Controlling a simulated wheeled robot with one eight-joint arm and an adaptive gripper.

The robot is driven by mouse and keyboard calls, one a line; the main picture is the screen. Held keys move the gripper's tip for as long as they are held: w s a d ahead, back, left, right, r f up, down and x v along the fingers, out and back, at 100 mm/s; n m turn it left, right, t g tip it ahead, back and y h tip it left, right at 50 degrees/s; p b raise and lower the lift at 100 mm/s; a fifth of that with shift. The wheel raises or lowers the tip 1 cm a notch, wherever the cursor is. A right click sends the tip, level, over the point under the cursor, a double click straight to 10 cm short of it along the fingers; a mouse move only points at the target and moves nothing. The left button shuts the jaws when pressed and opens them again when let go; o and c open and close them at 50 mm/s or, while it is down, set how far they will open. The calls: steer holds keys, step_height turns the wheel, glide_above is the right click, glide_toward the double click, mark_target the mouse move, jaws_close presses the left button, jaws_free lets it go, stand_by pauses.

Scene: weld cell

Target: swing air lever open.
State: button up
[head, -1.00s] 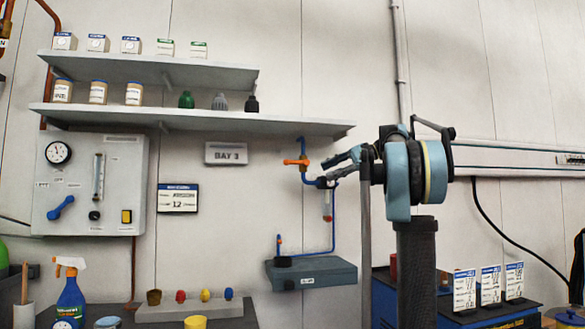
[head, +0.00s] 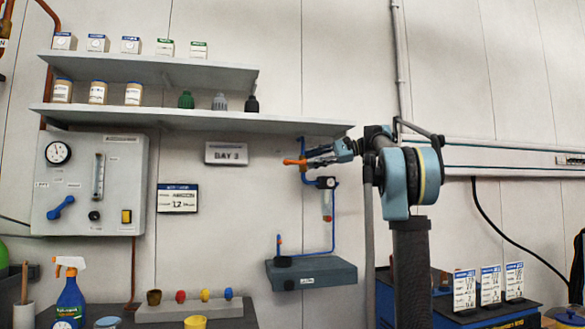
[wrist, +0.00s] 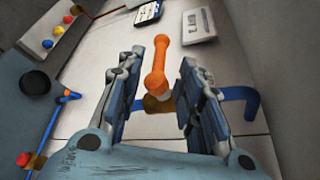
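The orange air lever (head: 292,162) sits on the blue air pipe (head: 304,178) on the wall, below the lower shelf, and points left. In the wrist view the lever (wrist: 157,68) lies between the two fingers, with its brass-coloured valve body (wrist: 157,106) at its base. My gripper (head: 310,159) is at the lever's right end in the head view. In the wrist view my gripper (wrist: 158,75) is open, with a gap on each side of the lever. I see no finger touching it.
The lower shelf (head: 200,121) runs just above my gripper. The BAY 3 sign (head: 226,153) is on the wall to the left.

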mark_target(292, 163)
steer(key=x, duration=0.8)
steer(key=shift+a+f, duration=0.1)
steer(key=shift+a, duration=0.2)
jaws_close()
